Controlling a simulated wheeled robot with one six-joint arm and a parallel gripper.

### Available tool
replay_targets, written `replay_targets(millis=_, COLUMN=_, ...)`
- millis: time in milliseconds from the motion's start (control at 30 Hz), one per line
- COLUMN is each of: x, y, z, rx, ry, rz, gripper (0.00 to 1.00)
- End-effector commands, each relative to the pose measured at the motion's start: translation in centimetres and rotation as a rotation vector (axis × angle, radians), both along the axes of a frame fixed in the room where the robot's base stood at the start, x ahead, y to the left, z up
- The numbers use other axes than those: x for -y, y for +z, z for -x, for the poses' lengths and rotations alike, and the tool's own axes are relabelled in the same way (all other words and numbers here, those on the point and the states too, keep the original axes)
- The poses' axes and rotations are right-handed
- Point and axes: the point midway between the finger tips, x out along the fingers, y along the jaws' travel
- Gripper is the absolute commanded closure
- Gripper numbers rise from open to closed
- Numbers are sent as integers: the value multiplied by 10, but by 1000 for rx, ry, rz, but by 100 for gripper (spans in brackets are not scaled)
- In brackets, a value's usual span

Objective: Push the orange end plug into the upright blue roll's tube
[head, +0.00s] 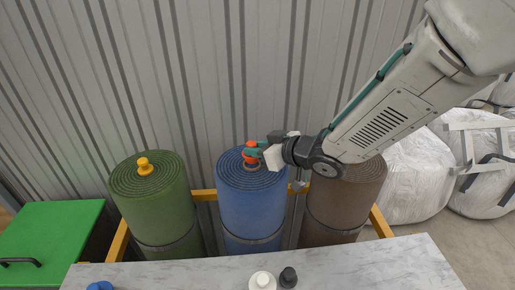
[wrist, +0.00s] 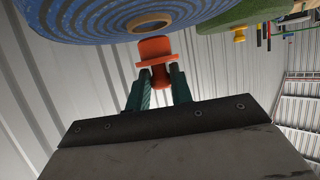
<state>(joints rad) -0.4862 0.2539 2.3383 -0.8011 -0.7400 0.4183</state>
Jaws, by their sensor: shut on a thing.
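The upright blue roll (head: 252,205) stands between a green roll and a brown roll. The brown rim of its tube (head: 252,167) shows at the centre of its top, and the tube mouth (wrist: 149,23) shows in the wrist view. My gripper (head: 258,151) is shut on the orange end plug (head: 250,152), over the blue roll's top. In the wrist view, the plug (wrist: 155,48) sits between the green fingertips (wrist: 160,82), close to the tube mouth and outside it. The exact gap between plug and tube is hard to tell.
The green roll (head: 152,205) at left has a yellow plug (head: 145,166) in its top. The brown roll (head: 340,205) is below my arm. A yellow frame (head: 204,195) surrounds the rolls. A marble-look counter (head: 350,268) in front holds white (head: 262,281), black (head: 288,277) and blue (head: 100,286) pieces.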

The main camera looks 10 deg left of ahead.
Motion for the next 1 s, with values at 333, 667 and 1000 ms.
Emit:
replay_targets(millis=333, x=0, y=-3, z=0, rx=0, ry=0, rz=0, gripper=100)
replay_targets(millis=667, x=0, y=-12, z=0, rx=-1, ry=1, rz=-1, gripper=100)
replay_targets(millis=1000, x=0, y=-20, z=0, rx=-1, ry=0, rz=1, gripper=100)
